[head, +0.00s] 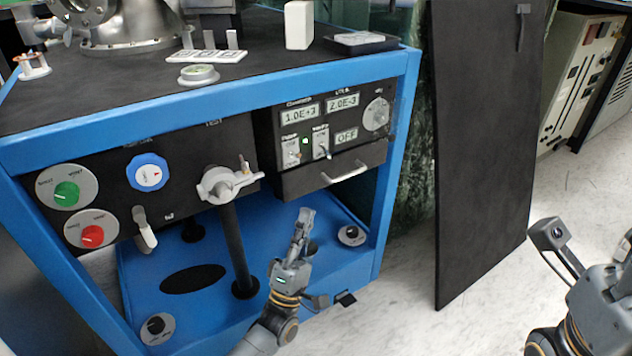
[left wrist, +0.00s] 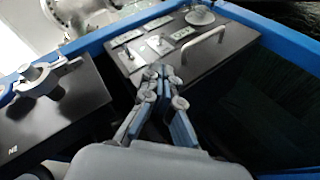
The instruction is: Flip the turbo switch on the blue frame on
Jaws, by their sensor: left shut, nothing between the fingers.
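The blue frame (head: 388,160) holds a dark control panel (head: 375,145) at its upper right. The labels are too small to read surely. My left gripper (head: 305,213) is shut and empty, in front of and below the panel, pointing up. In the left wrist view its fingertips (left wrist: 162,72) show before the panel's lower edge, apart from the right switch (left wrist: 160,44). My right gripper (head: 556,240) is at lower right, only partly shown.
A metal handle (head: 346,174) sticks out below the switches, close to my left gripper. A dark post and clamp lever (head: 228,185) stand to the left. A black board (head: 480,150) leans at the right. Free floor lies between the frame and the board.

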